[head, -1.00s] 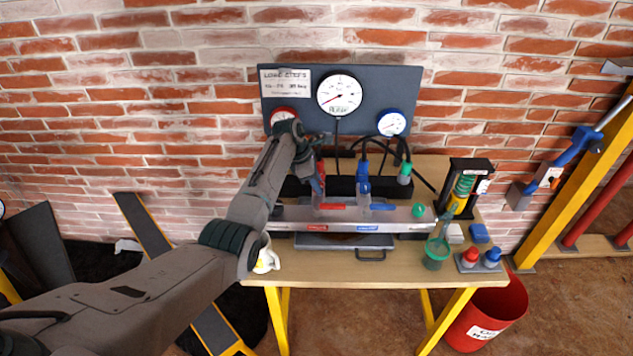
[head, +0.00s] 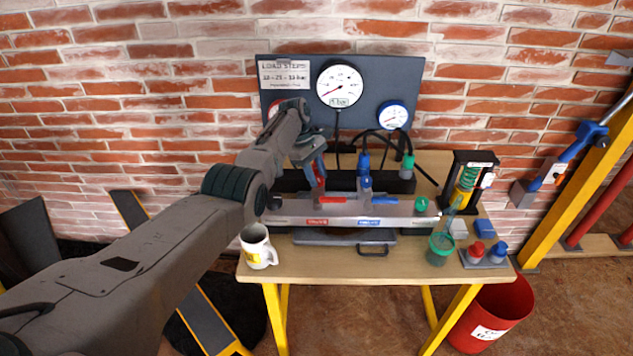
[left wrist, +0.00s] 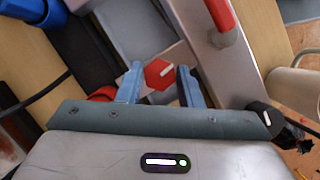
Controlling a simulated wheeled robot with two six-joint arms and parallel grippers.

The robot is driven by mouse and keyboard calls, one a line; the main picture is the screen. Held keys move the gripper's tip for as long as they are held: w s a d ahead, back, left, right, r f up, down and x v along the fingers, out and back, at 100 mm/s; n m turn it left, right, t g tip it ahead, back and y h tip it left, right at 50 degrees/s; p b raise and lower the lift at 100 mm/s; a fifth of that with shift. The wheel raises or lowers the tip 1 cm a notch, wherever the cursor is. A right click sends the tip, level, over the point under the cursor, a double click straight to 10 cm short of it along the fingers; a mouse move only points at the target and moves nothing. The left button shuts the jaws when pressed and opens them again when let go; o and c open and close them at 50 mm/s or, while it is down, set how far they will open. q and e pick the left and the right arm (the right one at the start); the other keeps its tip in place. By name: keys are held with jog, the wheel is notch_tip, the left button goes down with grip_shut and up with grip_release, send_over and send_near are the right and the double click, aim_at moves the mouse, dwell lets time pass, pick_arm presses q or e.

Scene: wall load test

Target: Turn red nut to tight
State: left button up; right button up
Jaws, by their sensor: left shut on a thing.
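The red nut (left wrist: 158,74) is a hexagon with a white mark on its face, seen in the left wrist view. It sits between the two blue fingers of my left gripper (left wrist: 159,84), which is shut on it. In the head view my left gripper (head: 318,172) reaches in over the left part of the grey metal block (head: 345,211) on the bench. There the fingers and arm largely hide the nut. A red lever (head: 325,199) lies in front of it, and a blue lever (head: 384,200) is to the right. My right gripper is not in view.
Gauges (head: 340,86) on a dark panel stand behind the block. A white mug (head: 257,246) is at the bench's left end. A green cup (head: 440,249) and red and blue caps (head: 485,253) are at the right. The front bench strip (head: 330,268) is mostly clear.

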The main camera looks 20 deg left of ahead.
pick_arm(q)
jog(key=shift+w+f+m+b, duration=0.1)
jog(key=shift+f+m+b, duration=0.05)
jog(key=shift+m+b, duration=0.55)
jog(key=shift+g+b, duration=0.3)
jog(key=shift+b, duration=0.05)
jog(key=shift+y, duration=0.3)
jog(key=shift+m+b, duration=0.35)
jog(key=shift+m, duration=0.05)
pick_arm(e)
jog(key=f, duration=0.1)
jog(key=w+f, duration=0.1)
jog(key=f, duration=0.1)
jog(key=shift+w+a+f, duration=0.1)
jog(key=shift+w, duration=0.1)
pick_arm(q)
jog(key=shift+r, duration=0.2)
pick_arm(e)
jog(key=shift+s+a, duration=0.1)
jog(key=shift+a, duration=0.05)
pick_arm(q)
jog(key=o, duration=1)
jog(key=shift+r, duration=0.1)
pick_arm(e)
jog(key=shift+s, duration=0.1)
